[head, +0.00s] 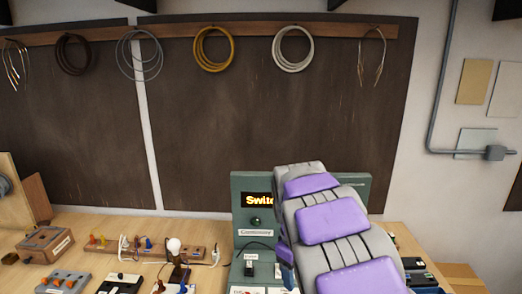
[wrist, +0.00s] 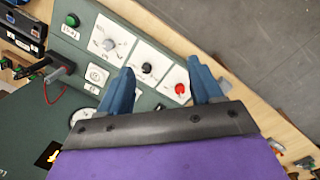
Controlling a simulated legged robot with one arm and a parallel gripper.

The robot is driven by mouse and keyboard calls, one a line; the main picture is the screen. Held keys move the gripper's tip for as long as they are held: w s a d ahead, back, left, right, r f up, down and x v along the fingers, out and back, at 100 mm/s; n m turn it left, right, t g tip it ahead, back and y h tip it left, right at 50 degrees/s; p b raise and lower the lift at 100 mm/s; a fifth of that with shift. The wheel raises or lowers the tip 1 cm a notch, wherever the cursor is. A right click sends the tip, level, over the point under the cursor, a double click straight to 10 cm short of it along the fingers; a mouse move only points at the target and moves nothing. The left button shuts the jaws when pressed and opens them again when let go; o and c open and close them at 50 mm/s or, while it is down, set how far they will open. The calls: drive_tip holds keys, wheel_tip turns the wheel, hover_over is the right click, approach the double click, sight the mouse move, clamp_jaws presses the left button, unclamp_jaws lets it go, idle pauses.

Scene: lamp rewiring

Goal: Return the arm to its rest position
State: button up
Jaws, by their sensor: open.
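My gripper (wrist: 163,92) shows in the wrist view with its two blue fingers apart and nothing between them. It is over the green control panel (wrist: 60,120), near a black knob (wrist: 147,68) and a red button (wrist: 180,89); I cannot tell the height above them. In the head view my grey and purple arm (head: 331,219) reaches across the right part of the workbench. It covers part of the green panel (head: 247,217), whose orange display shows partial text. One blue finger shows in the head view low beside the arm, and the rest of the gripper is hidden.
A small lamp with a white bulb (head: 174,246) stands left of the panel. A wooden strip (head: 185,253), a wooden box (head: 46,244) and grey and black blocks crowd the bench (head: 190,223). Cable coils (head: 213,49) hang on the back wall. The space above the bench's left side is clear.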

drive_tip(key=s+d+f+m+b, duration=0.1)
drive_tip(key=s+f+m, duration=0.1)
drive_tip(key=s, duration=1)
drive_tip(key=s+d+f+m+y+b, duration=0.1)
drive_tip(key=s+d+f+m+b, duration=0.1)
drive_tip(key=s, duration=1)
drive_tip(key=s+d+f+m+g+b, duration=0.1)
drive_tip(key=s+m, duration=0.3)
drive_tip(key=s, duration=0.8)
drive_tip(key=shift+d+f, duration=0.3)
drive_tip(key=shift+f, duration=0.45)
